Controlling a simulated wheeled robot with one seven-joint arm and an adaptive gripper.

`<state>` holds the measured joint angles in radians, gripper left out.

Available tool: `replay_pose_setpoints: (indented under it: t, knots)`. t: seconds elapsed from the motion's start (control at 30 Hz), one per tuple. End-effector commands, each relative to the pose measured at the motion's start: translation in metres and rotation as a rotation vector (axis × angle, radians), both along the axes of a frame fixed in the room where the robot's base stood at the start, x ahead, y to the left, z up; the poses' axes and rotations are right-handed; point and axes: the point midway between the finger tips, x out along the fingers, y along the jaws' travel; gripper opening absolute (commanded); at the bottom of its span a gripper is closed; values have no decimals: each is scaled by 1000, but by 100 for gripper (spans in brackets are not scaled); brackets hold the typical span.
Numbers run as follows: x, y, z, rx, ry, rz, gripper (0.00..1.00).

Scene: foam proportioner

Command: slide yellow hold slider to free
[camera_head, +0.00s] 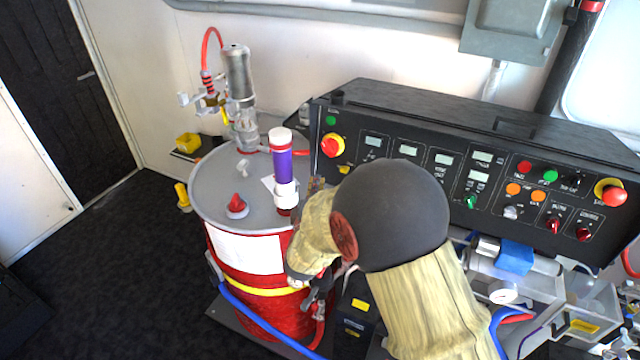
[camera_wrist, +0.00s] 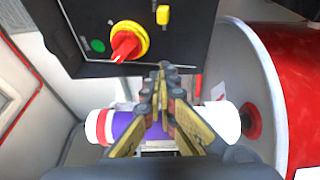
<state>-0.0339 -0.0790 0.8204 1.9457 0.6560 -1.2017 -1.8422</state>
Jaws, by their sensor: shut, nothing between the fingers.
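The yellow slider (camera_wrist: 162,14) is a small yellow block on the black panel face in the wrist view, at the top. In the head view a small yellow spot on the panel (camera_head: 344,169), just below the red and yellow knob, appears to be the same slider. My gripper (camera_wrist: 161,70) is shut and empty. Its fingertips show at the panel's edge in the wrist view, short of the slider and apart from it in the picture. The gap in depth is unclear. In the head view my arm hides most of the gripper.
A red knob on a yellow ring (camera_wrist: 128,40) and a green button (camera_wrist: 98,46) sit beside the slider. A purple cylinder with white ends (camera_head: 282,162) stands on the red drum (camera_head: 222,195), close to my gripper. A hose fitting (camera_head: 238,90) rises behind.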

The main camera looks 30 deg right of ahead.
Motion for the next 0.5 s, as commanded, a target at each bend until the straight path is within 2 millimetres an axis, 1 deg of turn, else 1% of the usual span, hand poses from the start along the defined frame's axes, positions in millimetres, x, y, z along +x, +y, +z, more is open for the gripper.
replay_pose_setpoints:
  t: [0.03, 0.2, 0.4, 0.43, 0.5]
  knots:
    - [8, -7, -2, 0, -1, -4, 0]
    - [35, -24, -2, 1, -1, -3, 0]
    - [64, -42, -2, 0, 0, -3, 0]
    - [64, -45, -2, 1, 1, -3, 0]
    - [53, -51, -1, 1, 1, -2, 0]
